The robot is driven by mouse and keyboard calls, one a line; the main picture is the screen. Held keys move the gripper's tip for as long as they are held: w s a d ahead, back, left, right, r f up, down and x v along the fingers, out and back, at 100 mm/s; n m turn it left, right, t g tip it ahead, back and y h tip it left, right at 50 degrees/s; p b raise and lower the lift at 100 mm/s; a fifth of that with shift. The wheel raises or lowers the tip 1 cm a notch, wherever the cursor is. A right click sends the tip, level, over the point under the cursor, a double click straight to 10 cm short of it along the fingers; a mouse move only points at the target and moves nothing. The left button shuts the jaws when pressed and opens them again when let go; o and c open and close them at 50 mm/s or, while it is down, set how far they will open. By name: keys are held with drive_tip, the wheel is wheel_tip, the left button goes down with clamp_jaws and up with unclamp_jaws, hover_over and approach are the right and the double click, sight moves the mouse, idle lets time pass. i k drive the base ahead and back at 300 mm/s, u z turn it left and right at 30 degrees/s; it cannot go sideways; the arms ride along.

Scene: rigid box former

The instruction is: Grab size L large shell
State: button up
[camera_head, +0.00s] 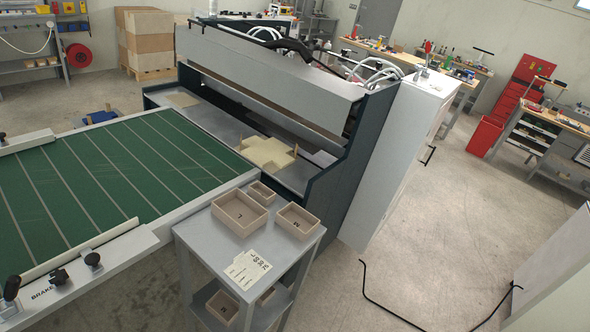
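The large shell (240,214) is an open beige box with a letter on its inner floor that looks like an upside-down L. It sits on the top of a grey cart (200,235), below the picture's middle. A smaller box marked M (298,220) stands to its right. The smallest box (262,193) stands behind, between them. All three are upright and look empty. A paper sheet with printed letters (246,270) lies at the front of the cart top. My gripper is not in view.
A green-belted conveyor (110,165) stands left of the cart, and a large box-forming machine (265,90) behind it. More boxes (222,306) are on the cart's lower shelf. Thin black bars (385,305) stand at lower right. Floor to the right is mostly clear.

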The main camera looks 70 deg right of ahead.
sight(242, 215)
drive_tip(key=z, duration=1.2)
drive_tip(key=k, duration=0.75)
drive_tip(key=z, duration=0.15)
drive_tip(key=i, duration=0.75)
drive_tip(key=u, duration=0.15)
drive_tip(key=k, duration=0.35)
drive_tip(key=z, duration=0.75)
drive_tip(key=i, duration=0.15)
drive_tip(key=u, duration=0.25)
